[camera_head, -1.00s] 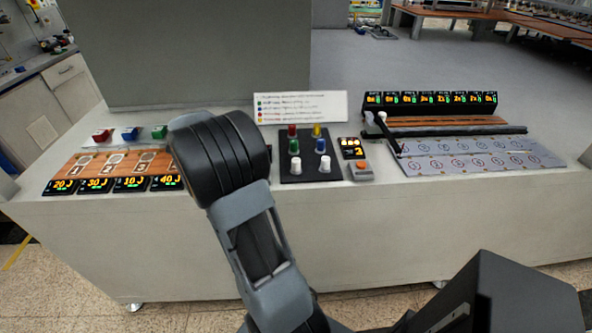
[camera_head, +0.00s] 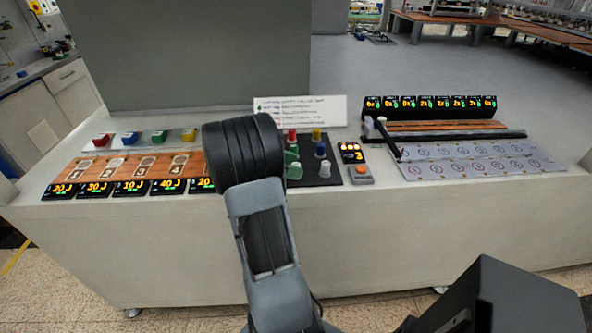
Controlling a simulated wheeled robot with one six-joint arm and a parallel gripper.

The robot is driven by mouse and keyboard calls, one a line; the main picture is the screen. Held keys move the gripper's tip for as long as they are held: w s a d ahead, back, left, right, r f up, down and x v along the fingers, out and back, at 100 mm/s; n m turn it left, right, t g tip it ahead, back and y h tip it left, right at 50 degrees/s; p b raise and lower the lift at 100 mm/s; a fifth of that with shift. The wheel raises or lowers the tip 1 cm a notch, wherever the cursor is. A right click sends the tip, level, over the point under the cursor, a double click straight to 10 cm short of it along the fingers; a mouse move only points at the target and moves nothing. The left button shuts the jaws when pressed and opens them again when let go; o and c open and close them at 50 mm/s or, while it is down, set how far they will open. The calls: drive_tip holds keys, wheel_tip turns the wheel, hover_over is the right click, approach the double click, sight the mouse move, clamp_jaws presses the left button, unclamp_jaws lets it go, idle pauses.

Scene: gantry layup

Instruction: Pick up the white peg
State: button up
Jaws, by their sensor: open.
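A white peg (camera_head: 324,168) stands upright on the black board (camera_head: 330,180) in the middle of the bench. To its left, a pale, greenish-looking peg (camera_head: 294,171) stands at the front of the board, close to my arm. Red (camera_head: 291,135), yellow (camera_head: 316,133), green (camera_head: 291,156) and blue (camera_head: 320,150) pegs stand behind them. My arm's dark wrist covers the board's left edge. My gripper is hidden behind the wrist, so its fingers and anything between them do not show.
A small box with an orange button (camera_head: 361,172) stands right of the board. Farther right are a black rail with a white-knobbed lever (camera_head: 382,122) and a grey numbered plate (camera_head: 470,168). Coloured blocks and a numbered wooden strip (camera_head: 90,168) lie left. A sign (camera_head: 300,108) stands behind.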

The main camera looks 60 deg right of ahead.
drive_tip(key=shift+x, duration=1.4)
drive_tip(key=c, duration=1)
